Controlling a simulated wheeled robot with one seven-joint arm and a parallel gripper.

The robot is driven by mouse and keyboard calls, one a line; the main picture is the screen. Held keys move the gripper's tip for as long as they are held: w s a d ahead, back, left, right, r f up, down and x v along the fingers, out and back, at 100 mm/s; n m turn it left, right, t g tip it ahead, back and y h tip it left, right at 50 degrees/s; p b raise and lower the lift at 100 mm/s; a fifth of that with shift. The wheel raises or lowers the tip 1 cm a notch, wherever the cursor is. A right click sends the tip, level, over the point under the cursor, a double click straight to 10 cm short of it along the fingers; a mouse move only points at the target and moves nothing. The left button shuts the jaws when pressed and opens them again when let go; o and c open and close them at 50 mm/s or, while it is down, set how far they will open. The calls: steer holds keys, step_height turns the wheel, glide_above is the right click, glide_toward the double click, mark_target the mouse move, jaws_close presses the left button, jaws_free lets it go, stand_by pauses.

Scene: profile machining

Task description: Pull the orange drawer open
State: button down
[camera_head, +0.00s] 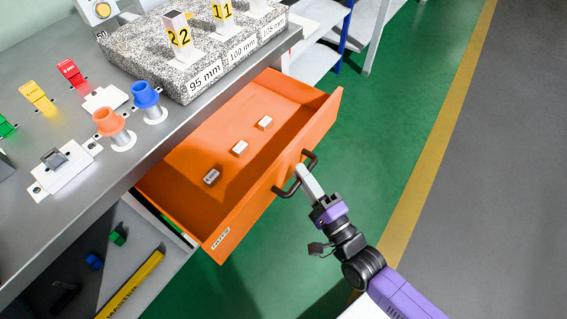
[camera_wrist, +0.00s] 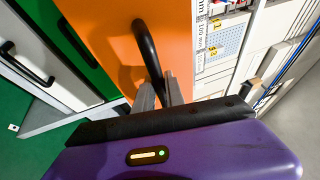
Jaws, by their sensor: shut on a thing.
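The orange drawer (camera_head: 228,233) stands pulled out from under the grey workbench in the head view, with its inside showing. Three small pale blocks (camera_head: 240,148) lie spaced out on its floor. A dark bar handle (camera_head: 280,190) is on its front. My gripper (camera_head: 303,172) is at the handle, shut on it around the middle of the bar. In the wrist view the orange drawer front (camera_wrist: 115,45) fills the upper middle. The dark handle (camera_wrist: 146,48) runs down to between my two grey fingers (camera_wrist: 160,95). The fingertips' exact contact is partly hidden.
The grey workbench (camera_head: 70,190) carries a speckled stone block (camera_head: 150,60), an orange-topped post (camera_head: 108,122) and a blue-topped post (camera_head: 146,97). Below is a lower shelf or drawer with a yellow bar (camera_head: 133,285). Green floor (camera_head: 400,100) is free to the right.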

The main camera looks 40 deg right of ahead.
steer(key=shift+s+d, duration=0.2)
steer(key=shift+s, duration=0.45)
steer(key=shift+s+d, duration=0.2)
steer(key=shift+s, duration=0.45)
steer(key=c, duration=1.4)
jaws_free()
steer(key=shift+s, duration=0.1)
steer(key=v, duration=0.7)
steer(key=shift+s+b, duration=0.3)
steer(key=shift+b, duration=0.05)
